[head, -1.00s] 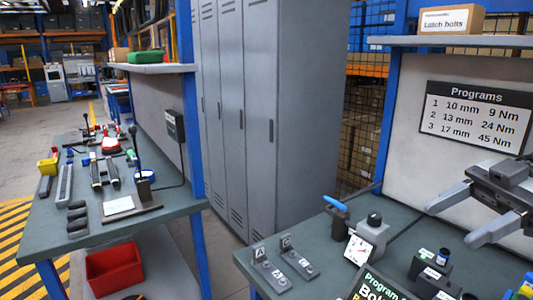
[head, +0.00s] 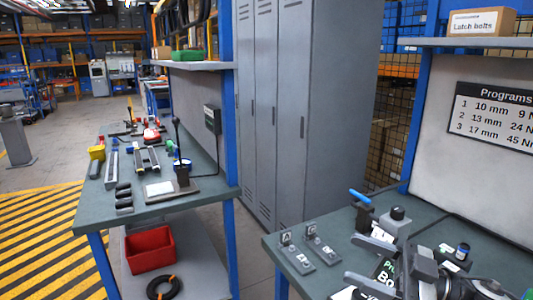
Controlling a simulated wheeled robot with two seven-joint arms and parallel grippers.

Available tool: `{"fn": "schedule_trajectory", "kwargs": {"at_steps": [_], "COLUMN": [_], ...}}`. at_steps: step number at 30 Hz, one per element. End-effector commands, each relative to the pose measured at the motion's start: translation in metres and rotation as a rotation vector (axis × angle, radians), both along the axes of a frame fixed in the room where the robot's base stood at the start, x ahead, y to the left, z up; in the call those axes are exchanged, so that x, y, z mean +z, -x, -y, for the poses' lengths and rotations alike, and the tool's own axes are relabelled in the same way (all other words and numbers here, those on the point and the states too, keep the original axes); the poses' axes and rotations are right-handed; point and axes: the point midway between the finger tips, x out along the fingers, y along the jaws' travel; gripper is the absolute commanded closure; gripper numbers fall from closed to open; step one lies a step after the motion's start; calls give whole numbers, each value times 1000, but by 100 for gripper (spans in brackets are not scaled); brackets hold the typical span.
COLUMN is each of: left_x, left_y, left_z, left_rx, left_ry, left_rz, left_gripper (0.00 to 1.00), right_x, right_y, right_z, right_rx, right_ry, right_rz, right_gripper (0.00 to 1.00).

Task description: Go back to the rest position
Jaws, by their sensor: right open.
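My right gripper (head: 354,260) is low at the right in the head view, over the near workbench (head: 325,225). Its two grey fingers point left and stand apart, with nothing seen between them. My left gripper is not in view.
Two labelled metal plates (head: 310,248), a blue-handled tool (head: 360,197) and a dark-knobbed device (head: 397,215) are close to the right gripper. A second bench (head: 205,198) with tools stands left, before grey lockers (head: 300,110). The striped floor (head: 45,235) is clear.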

Motion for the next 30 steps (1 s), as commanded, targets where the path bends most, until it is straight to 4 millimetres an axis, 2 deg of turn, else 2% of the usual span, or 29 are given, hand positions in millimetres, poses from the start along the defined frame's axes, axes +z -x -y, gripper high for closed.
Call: {"fn": "schedule_trajectory", "kwargs": {"at_steps": [1,3,5,7,9,12,15,19,20,21,30], "left_x": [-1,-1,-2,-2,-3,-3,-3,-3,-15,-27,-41], "left_y": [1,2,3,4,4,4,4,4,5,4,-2], "left_z": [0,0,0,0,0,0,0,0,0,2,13], "left_rx": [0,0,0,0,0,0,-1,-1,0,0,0], "left_ry": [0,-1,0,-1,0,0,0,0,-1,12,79], "left_rz": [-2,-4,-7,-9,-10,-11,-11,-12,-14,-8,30], "left_gripper": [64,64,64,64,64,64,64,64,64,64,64], "right_x": [-26,-61,-96,-141,-184,-232,-271,-309,-319,-329,-346], "right_y": [0,-3,1,13,33,67,103,154,158,152,146], "right_z": [-14,-21,-23,-21,-18,-14,-12,-13,-13,-14,-25], "right_rx": [-105,-285,-441,-608,-736,-846,-904,-932,-931,-925,-899], "right_ry": [-64,-96,-88,-40,36,155,264,396,407,389,318], "right_rz": [-36,-90,-165,-277,-397,-550,-689,-856,-869,-851,-843], "right_gripper": [41,41,41,41,41,41,41,41,41,41,41]}}
